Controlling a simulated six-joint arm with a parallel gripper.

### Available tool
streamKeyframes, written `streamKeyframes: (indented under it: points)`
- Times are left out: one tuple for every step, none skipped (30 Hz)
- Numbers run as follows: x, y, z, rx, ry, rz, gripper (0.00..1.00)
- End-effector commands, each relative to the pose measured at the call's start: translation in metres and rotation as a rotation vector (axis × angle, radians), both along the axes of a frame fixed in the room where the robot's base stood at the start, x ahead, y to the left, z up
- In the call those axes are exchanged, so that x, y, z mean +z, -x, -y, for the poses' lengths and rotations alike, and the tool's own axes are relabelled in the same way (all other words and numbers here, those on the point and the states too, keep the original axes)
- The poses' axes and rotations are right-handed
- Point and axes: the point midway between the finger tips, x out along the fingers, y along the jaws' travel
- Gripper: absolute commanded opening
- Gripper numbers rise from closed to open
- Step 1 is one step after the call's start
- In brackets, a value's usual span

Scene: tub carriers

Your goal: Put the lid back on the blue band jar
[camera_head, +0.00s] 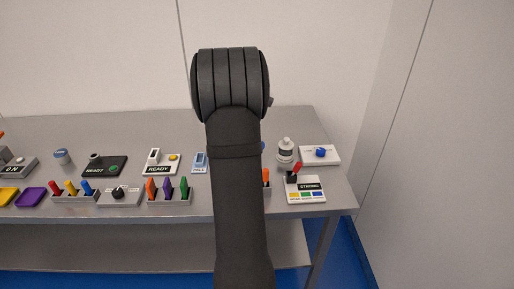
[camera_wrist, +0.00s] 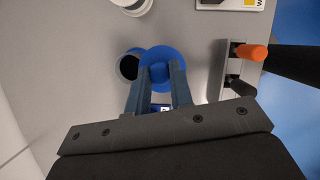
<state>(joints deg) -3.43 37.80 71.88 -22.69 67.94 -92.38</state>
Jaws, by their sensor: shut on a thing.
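The blue round lid (camera_wrist: 160,58) is in the wrist view, with its knob between the fingertips of my gripper (camera_wrist: 161,79), which is shut on it. The open jar (camera_wrist: 122,75) is just left of the lid in that view, its dark mouth showing. The lid overlaps the jar's right side in the picture, off-centre from the mouth; I cannot tell the height gap between them. The jar's band is mostly hidden. In the head view my arm covers the jar and my gripper; only a small blue bit shows at the arm's right edge.
A rack with an orange-handled piece (camera_wrist: 250,52) is right of the lid. A panel marked STRONG (camera_head: 306,190) is near the table's right end. Several panels and racks fill the left.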

Motion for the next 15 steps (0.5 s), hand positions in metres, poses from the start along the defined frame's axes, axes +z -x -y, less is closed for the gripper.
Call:
streamKeyframes:
  points:
    - [0.003,-0.01,-0.002,0.061,-0.002,0.001,0.0]
    - [0.005,-0.016,-0.003,0.099,-0.002,0.003,0.0]
    - [0.007,-0.023,-0.004,0.15,-0.001,0.004,0.0]
    - [0.009,-0.029,-0.005,0.185,0.0,0.005,0.0]
    - [0.011,-0.033,-0.006,0.218,0.001,0.006,0.0]
    - [0.013,-0.039,-0.007,0.261,0.004,0.006,0.0]
    - [0.014,-0.043,-0.008,0.288,0.006,0.007,0.0]
    - [0.016,-0.046,-0.009,0.313,0.008,0.008,0.0]
    - [0.017,-0.05,-0.01,0.343,0.01,0.009,0.0]
    - [0.019,-0.053,-0.01,0.36,0.012,0.01,0.0]
    - [0.02,-0.055,-0.011,0.376,0.014,0.01,0.0]
    - [0.02,-0.057,-0.011,0.391,0.015,0.01,0.0]
    - [0.02,-0.058,-0.011,0.4,0.016,0.009,0.0]
    - [0.02,-0.059,-0.012,0.406,0.017,0.009,0.0]
    - [0.019,-0.059,-0.012,0.411,0.018,0.01,0.0]
